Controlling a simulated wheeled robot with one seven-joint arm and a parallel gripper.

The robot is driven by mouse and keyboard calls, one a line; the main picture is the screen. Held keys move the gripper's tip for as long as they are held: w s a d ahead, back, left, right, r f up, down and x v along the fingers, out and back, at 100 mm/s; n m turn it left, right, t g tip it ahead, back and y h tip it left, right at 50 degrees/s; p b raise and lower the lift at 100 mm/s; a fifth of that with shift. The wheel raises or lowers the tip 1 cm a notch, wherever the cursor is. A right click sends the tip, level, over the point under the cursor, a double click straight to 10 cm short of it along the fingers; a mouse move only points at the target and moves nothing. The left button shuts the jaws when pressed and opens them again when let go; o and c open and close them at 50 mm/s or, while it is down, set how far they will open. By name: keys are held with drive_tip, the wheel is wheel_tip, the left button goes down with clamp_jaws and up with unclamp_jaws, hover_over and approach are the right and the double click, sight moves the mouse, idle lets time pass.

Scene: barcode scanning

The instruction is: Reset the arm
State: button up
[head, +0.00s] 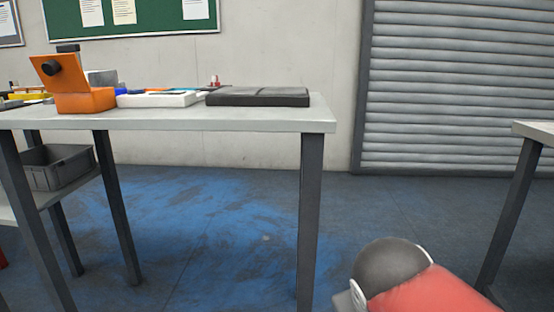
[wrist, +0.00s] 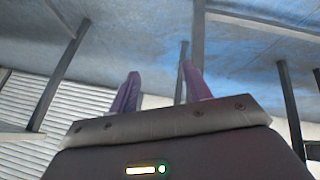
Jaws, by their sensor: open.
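My gripper (wrist: 158,90) shows in the wrist view with its two purple fingers apart and nothing between them. The wrist view looks across the room at a tilt, with blue floor at the top and a shutter at the left. In the head view, a red and grey part of my arm (head: 430,290) is at the bottom right, in front of the floor. My gripper does not show in the head view.
A table (head: 200,122) at the left holds an orange device (head: 80,95), a white tray (head: 158,100) and a dark flat case (head: 258,97). A grey crate (head: 55,170) sits on its lower shelf. Another table (head: 536,130) is at the right edge. Floor between them is clear.

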drive_tip(key=s+f+m+y+p, duration=0.1)
drive_tip(key=s+f+m+y, duration=0.1)
drive_tip(key=s+f+m, duration=0.3)
wheel_tip(320, 180, up, 13)
drive_tip(key=n+p, duration=0.2)
drive_tip(key=p, duration=1)
drive_tip(key=shift+s+d+f, duration=0.15)
drive_tip(key=shift+s+d, duration=0.15)
drive_tip(key=shift+d, duration=0.1)
